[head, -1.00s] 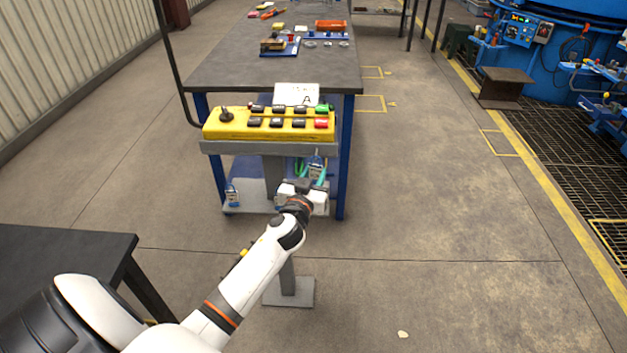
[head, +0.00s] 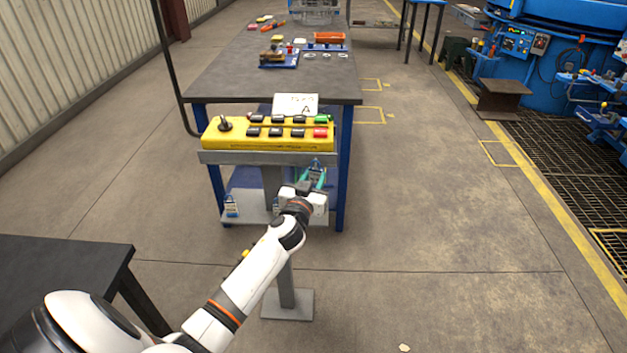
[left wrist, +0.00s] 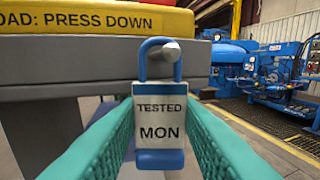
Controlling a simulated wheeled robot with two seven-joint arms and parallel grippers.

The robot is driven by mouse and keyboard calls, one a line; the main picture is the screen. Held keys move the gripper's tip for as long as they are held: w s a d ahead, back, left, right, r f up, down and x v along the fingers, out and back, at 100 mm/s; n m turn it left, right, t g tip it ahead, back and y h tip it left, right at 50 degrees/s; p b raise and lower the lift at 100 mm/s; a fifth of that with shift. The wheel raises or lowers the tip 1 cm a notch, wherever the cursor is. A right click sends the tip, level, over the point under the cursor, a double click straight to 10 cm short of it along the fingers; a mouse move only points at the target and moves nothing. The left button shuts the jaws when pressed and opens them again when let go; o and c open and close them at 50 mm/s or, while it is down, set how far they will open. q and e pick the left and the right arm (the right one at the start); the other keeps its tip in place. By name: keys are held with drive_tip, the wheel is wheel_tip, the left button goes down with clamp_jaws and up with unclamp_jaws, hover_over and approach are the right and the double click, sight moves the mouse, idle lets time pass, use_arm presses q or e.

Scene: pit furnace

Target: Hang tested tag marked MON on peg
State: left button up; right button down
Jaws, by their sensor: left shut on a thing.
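My left gripper (head: 312,180) is at the right end of the yellow control panel, just below its grey bar. In the left wrist view its teal fingers (left wrist: 160,140) are shut on the tag (left wrist: 160,120), a white and blue padlock-shaped piece reading TESTED MON. The tag is upright with its blue loop on top. A silver peg (left wrist: 171,52) shows its round end at the upper right of the loop and overlaps it. I cannot tell whether the loop bears on the peg. My right gripper is not in view.
The yellow control panel (head: 270,146) stands on a grey post with a floor plate (head: 287,304). A long workbench (head: 230,85) stands behind and a dark table (head: 60,270) at lower left.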

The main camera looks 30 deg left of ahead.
use_arm(q)
drive_tip(key=o, duration=1)
drive_tip(key=shift+o, duration=0.2)
drive_tip(key=v, duration=1.2)
drive_tip(key=shift+b, duration=0.4)
drive_tip(key=s+d+f+m+g+h+p, duration=0.1)
drive_tip(key=s+d+f+g, duration=0.2)
drive_tip(key=f, duration=0.8)
drive_tip(key=s+d+f+m+g+h, duration=0.1)
drive_tip(key=s+d+f+g+h, duration=0.3)
drive_tip(key=f, duration=0.8)
drive_tip(key=s+f+m+g+y+p, duration=0.15)
drive_tip(key=s+f, duration=0.35)
drive_tip(key=f, duration=0.6)
drive_tip(key=s+d+f+g, duration=0.1)
drive_tip(key=s+f, duration=0.4)
drive_tip(key=s, duration=0.5)
drive_tip(key=s+d+f+m+g+h, duration=0.1)
drive_tip(key=s+f+g, duration=0.3)
drive_tip(key=s, duration=0.6)
drive_tip(key=s+d+f+m+g+p, duration=0.1)
drive_tip(key=s+d+f+g, duration=0.1)
drive_tip(key=s+f, duration=0.4)
drive_tip(key=s+d, duration=0.1)
drive_tip(key=s, duration=0.4)
drive_tip(key=shift+f+g+h, duration=0.3)
drive_tip(key=shift+g+h, duration=0.05)
